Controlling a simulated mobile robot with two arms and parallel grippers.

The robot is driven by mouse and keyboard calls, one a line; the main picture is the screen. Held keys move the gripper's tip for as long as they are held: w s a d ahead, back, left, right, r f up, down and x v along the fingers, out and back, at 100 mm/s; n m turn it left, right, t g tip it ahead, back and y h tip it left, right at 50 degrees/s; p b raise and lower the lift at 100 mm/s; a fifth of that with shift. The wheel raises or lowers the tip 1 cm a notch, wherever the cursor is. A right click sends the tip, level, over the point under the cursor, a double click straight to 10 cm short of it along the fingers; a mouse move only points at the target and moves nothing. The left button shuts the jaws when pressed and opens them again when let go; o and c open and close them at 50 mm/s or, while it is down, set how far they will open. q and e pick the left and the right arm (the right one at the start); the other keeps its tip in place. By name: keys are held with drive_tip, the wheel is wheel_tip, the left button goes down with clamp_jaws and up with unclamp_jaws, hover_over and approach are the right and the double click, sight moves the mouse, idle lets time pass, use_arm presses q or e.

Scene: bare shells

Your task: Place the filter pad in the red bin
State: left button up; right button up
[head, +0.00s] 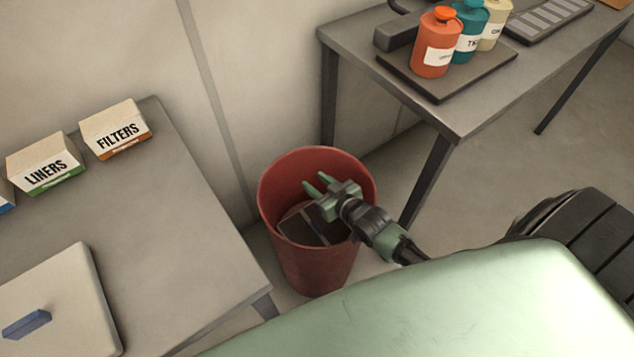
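The red bin (316,268) stands on the floor between two tables. My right gripper (318,185) is over the bin's mouth, its two green fingers apart with nothing seen between them. Dark flat pieces (297,226) lie inside the bin, below the gripper and partly hidden by it. I cannot tell whether one of them is the filter pad, and no other filter pad can be made out. My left gripper is out of view.
The left table (185,235) holds a FILTERS box (116,130), a LINERS box (45,163) and a pale board (75,300) with a blue block (27,324). The right table (480,105) holds several bottles on a dark tray (440,88). A wall is behind the bin.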

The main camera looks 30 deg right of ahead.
wheel_tip(320, 180, up, 6)
drive_tip(key=p, duration=0.5)
